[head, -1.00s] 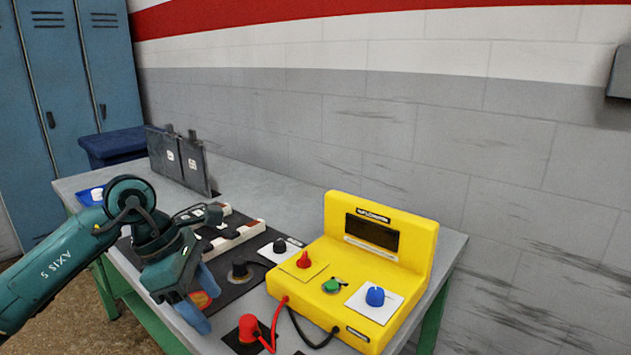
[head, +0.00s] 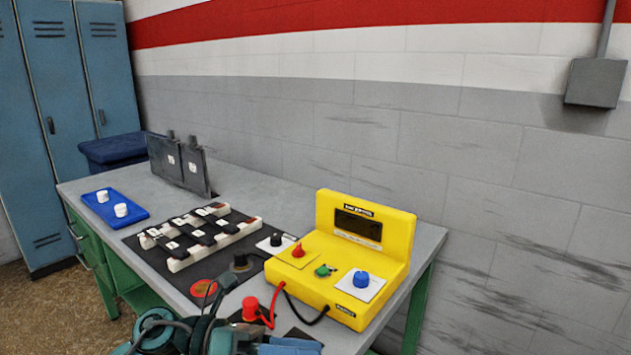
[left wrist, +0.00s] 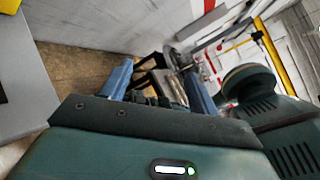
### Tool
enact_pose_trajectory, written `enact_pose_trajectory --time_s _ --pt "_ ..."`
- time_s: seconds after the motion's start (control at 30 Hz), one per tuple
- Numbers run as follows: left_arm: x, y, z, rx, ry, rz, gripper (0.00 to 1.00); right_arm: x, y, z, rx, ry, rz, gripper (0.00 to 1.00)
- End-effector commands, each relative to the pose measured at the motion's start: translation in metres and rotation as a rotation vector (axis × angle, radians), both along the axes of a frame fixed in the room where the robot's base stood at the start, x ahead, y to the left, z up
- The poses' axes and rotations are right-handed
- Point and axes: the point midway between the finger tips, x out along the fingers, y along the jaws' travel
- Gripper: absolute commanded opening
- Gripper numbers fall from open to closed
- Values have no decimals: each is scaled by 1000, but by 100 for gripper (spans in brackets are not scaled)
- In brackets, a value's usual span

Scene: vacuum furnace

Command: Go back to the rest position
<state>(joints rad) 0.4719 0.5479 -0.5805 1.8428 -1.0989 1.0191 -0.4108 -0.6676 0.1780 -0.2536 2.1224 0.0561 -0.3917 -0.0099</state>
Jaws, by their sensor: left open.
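My left gripper (left wrist: 158,85) shows in the left wrist view with its two blue fingers apart and nothing between them. In the head view it is at the bottom edge, low in front of the table, with a blue finger (head: 288,346) partly cut off by the frame. It touches none of the things on the table that I can see. My right gripper is not in view.
A grey table (head: 258,188) bears a yellow control box (head: 330,290) with knobs, a black mat with white terminal strips (head: 215,246), and a blue tray (head: 103,211) with two white pieces. Dark plates (head: 195,172) stand at the back. Blue lockers (head: 60,120) are at left.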

Motion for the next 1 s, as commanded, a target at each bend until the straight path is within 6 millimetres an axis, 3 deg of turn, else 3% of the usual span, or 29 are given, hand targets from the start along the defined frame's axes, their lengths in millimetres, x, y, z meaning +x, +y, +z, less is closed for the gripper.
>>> enact_pose_trajectory --time_s 0.07,0.13,0.27,0.37,0.4,0.5,0.6,0.7,0.8,1.0 --pt "-1 -6 12 -229 255 116 61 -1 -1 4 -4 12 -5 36" --pt "7 2 15 -413 487 233 61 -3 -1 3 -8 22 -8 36" --pt "24 34 -12 -714 956 478 61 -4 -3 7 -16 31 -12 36" --pt "24 66 -62 -911 1337 686 61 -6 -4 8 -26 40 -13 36" --pt "17 78 -87 -980 1490 774 61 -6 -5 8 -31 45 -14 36" --pt "-13 102 -148 -1117 1831 973 61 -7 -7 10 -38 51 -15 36" --pt "-50 114 -194 -1203 2084 1125 61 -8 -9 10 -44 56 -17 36" --pt "-80 119 -221 -1251 2252 1228 61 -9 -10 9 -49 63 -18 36" --pt "-99 121 -236 -1272 2343 1285 61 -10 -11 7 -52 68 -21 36" --pt "-106 121 -241 -1279 2379 1307 61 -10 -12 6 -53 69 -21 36"
